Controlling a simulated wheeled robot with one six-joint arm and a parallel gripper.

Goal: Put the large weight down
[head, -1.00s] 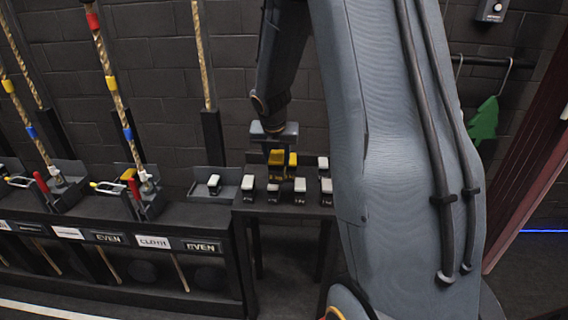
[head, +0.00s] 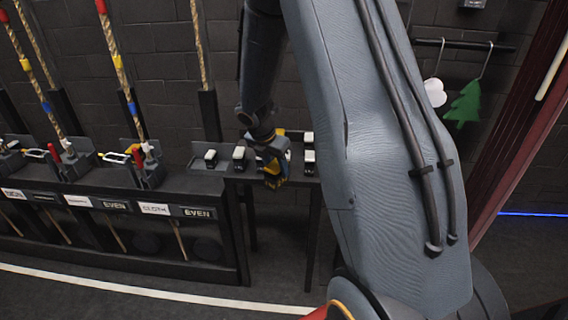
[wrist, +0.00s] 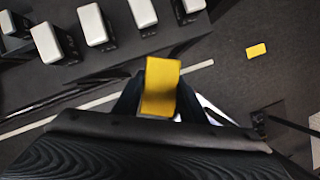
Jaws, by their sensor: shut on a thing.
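My gripper (wrist: 162,98) is shut on a yellow-topped weight (wrist: 161,86), which fills the gap between the dark fingers in the wrist view. In the head view my gripper (head: 273,172) is at the front edge of the small dark table (head: 233,178), and the held weight's dark lower part is hard to make out. In the wrist view the held weight is over the floor, apart from the row of weights. I cannot read any marking on the held weight.
Several white-topped weights stand on the table, among them one at left (head: 239,154) and one at right (head: 309,158). A long dark bench (head: 110,197) with ropes and levers adjoins the table. A yellow patch (wrist: 257,50) shows on the floor. Floor in front is clear.

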